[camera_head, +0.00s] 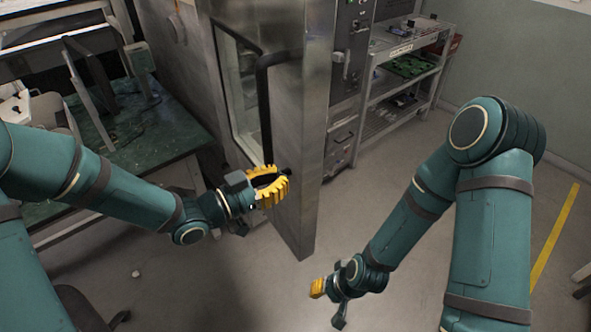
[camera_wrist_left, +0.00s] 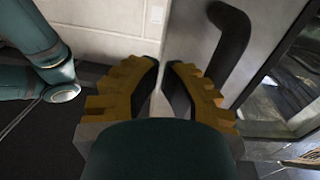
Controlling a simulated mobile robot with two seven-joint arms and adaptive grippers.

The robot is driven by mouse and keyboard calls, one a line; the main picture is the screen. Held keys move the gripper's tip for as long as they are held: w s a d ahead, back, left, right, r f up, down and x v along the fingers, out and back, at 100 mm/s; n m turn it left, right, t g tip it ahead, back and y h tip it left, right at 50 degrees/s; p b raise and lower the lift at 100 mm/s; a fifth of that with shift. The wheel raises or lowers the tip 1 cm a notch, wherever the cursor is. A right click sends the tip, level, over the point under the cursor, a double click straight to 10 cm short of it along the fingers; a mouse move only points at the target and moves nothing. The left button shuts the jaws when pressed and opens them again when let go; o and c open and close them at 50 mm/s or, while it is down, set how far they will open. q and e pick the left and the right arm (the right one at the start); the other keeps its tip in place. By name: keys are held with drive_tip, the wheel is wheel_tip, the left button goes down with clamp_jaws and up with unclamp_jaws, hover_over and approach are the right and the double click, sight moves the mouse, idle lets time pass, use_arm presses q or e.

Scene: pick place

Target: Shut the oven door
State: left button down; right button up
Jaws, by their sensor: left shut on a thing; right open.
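The oven door (camera_head: 302,140) stands open, a tall metal panel with a glass window (camera_head: 240,90) and a long black handle (camera_head: 264,110). The exact contact is hidden there. My right gripper (camera_head: 328,300) is open and empty, low above the floor, to the right of the door and apart from it.
A green workbench (camera_head: 130,135) stands at the left, beside the oven. A metal shelf unit (camera_head: 398,85) with small items stands behind at the right. The grey floor right of the door is open, with a yellow line (camera_head: 555,235) near the wall.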

sight(296, 171)
use_arm(q)
drive_tip(key=shift+x, duration=2.3)
